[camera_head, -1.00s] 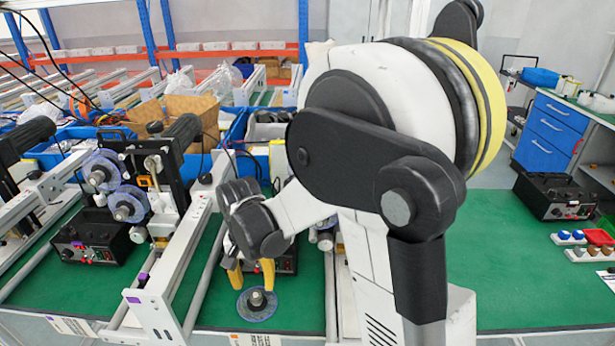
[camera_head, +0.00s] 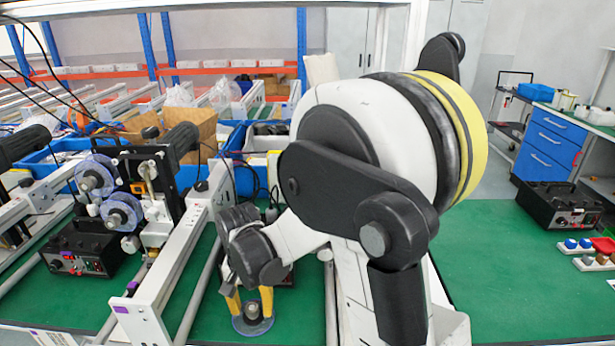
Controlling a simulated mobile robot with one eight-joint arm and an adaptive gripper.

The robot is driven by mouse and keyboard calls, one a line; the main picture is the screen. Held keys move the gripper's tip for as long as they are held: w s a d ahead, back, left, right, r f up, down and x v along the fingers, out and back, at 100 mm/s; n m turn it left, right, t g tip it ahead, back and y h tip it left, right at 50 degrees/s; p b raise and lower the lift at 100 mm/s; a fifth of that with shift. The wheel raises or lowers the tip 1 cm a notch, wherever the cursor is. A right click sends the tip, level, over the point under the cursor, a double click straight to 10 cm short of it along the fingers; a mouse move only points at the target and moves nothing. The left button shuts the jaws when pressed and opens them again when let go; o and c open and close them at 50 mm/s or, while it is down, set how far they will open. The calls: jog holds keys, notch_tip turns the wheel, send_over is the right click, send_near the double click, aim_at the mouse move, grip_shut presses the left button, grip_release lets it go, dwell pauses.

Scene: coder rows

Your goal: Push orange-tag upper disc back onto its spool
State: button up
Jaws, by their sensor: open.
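A coder with a small orange tag (camera_head: 138,187) stands at the left. Its translucent bluish upper disc (camera_head: 84,187) sits above and left of its lower disc (camera_head: 108,216); whether either is fully seated on its spool is too small to tell. My gripper (camera_head: 251,311), with yellow fingers, is open, pointing down, in front and to the right of that coder. Another disc with a grey hub (camera_head: 252,327) shows at the fingertips, with a finger on each side of the hub. I cannot tell whether they touch it.
A white rail frame (camera_head: 165,275) stands between the coder and my gripper. A black control box (camera_head: 75,250) is below the discs. Cardboard and blue bins (camera_head: 45,165) lie behind. Green table (camera_head: 500,270) is clear at right, up to another black box (camera_head: 560,205).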

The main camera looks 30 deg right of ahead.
grip_shut()
notch_tip(320, 180, up, 5)
jog(key=p, duration=0.4)
